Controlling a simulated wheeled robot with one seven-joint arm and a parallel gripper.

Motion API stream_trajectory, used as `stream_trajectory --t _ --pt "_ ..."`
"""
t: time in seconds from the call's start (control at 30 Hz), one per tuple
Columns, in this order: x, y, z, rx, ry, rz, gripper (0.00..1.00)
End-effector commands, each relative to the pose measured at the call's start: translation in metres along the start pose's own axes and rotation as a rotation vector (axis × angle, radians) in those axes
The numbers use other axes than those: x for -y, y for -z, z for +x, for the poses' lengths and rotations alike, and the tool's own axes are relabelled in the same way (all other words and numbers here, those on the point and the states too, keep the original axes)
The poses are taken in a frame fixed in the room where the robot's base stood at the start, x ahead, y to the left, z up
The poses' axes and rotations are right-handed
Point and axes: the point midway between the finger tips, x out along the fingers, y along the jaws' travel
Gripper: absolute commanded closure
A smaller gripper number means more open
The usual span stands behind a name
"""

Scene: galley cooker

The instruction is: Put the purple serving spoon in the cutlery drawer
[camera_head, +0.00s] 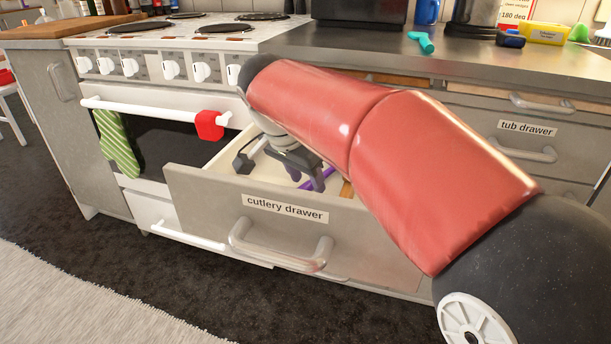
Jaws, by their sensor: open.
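The cutlery drawer (205,189), labelled on its grey front, is pulled open below the worktop beside the oven. My gripper (279,174) reaches down into it with its jaws apart. A purple piece (318,178), probably the purple serving spoon, shows in the drawer by the right finger. Most of it is hidden by the finger, my red arm and the drawer front. I cannot tell whether it touches the finger.
The oven with a white handle (150,111), green striped towel (117,143) and red cloth (210,125) stands left. The closed tub drawer (520,153) is right. The worktop holds a turquoise object (421,42) and yellow box (549,34). A brown item lies in the open drawer.

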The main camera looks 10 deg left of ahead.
Motion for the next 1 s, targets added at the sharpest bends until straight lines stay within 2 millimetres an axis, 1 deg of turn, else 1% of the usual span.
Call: stream_trajectory --t 0.17,0.3,0.4,0.5,0.6,0.7,1.0 --pt "0.001 0.001 -0.033 -0.001 0.006 0.0 0.58" --pt "0.001 0.001 -0.065 -0.001 0.005 -0.001 0.58" --pt "0.001 0.001 -0.085 -0.001 0.005 -0.001 0.58" --pt "0.001 0.0 -0.101 -0.001 0.004 -0.001 0.58" --pt "0.001 0.0 -0.112 -0.001 0.003 -0.001 0.58" --pt "0.0 0.0 -0.117 -0.001 0.002 0.0 0.58" --pt "0.0 0.0 -0.118 -0.001 0.001 0.0 0.58"
